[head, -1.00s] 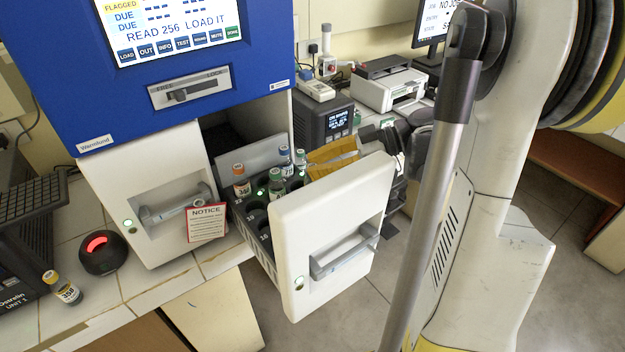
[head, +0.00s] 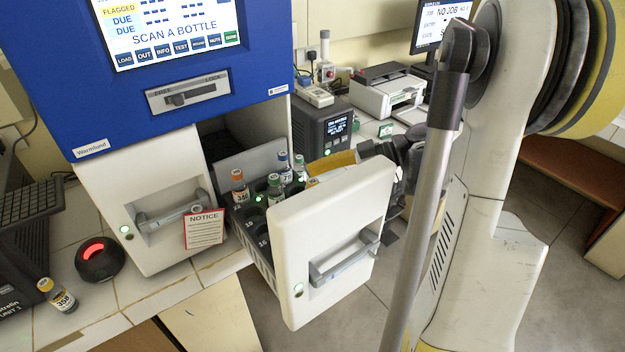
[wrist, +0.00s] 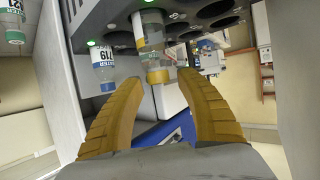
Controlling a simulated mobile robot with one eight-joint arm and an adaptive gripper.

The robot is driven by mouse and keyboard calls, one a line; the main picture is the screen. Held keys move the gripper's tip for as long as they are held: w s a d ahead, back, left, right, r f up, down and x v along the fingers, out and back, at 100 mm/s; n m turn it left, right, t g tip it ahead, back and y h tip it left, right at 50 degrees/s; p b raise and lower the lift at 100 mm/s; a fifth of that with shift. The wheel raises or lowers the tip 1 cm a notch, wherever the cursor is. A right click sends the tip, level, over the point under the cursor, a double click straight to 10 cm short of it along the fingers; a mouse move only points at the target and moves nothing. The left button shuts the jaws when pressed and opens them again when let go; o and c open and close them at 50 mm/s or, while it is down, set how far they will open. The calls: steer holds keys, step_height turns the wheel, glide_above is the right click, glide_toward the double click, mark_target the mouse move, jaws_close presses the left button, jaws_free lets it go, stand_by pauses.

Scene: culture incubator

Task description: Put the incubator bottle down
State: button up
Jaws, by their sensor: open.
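In the wrist view my gripper (wrist: 160,76) has its two tan fingers spread, one on each side of a clear bottle with a yellow cap (wrist: 157,75). The view is upside down, and this bottle appears to stand in a round hole of the drawer rack. Whether a finger touches it I cannot tell. In the head view the tan fingers (head: 333,162) show just behind the open drawer's front (head: 335,235), which hides the bottle. The blue incubator's screen (head: 172,28) reads "SCAN A BOTTLE".
Orange-capped (head: 240,188), green-capped (head: 275,188) and blue-capped (head: 284,163) bottles stand in the rack beside empty holes. A yellow-capped bottle (head: 60,297) stands on the counter near a round scanner (head: 99,259) glowing red. The left drawer (head: 155,215) is shut, with a notice (head: 205,229).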

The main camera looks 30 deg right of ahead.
steer(key=p+v, duration=0.2)
steer(key=v, duration=0.9)
steer(key=shift+s+d+r+p, duration=0.15)
steer(key=shift+s+d+p, duration=0.1)
steer(key=shift+p, duration=0.15)
stand_by(0.5)
